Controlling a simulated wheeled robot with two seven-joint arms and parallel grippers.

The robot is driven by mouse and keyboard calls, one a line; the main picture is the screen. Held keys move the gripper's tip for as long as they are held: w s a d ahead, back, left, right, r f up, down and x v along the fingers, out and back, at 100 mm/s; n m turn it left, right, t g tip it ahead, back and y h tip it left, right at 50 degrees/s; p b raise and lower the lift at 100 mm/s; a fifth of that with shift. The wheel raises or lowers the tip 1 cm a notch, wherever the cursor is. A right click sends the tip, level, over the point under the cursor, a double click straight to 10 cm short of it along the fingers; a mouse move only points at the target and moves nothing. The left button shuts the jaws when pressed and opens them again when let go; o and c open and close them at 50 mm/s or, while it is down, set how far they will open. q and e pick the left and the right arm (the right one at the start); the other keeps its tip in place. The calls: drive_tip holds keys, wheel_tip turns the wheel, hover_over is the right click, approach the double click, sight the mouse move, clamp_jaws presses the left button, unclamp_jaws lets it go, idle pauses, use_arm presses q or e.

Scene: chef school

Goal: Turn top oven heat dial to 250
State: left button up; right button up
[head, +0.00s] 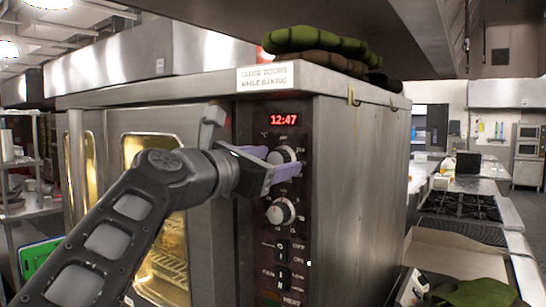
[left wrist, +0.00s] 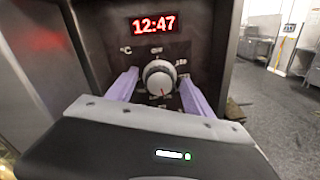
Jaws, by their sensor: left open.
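The oven's dark control panel (head: 300,230) carries a red clock reading 12:47. Below the clock is the top heat dial (head: 283,156), a round silver-white knob with a red pointer mark. It also shows in the left wrist view (left wrist: 159,77), with the red mark toward its lower part. My left gripper (head: 276,167) is at this dial, and in the left wrist view its two pale purple fingers (left wrist: 160,90) stand apart, one on each side of the knob. I cannot tell whether they touch it. My right gripper does not show.
A second dial (head: 281,211) sits below the top one, with switches (head: 283,265) under it. The oven's glass doors (head: 160,210) are on the left. Folded green cloths (head: 320,45) lie on top of the oven. A stove (head: 460,206) stands at the right.

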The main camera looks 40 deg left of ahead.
use_arm(q)
clamp_jaws()
idle(0.8)
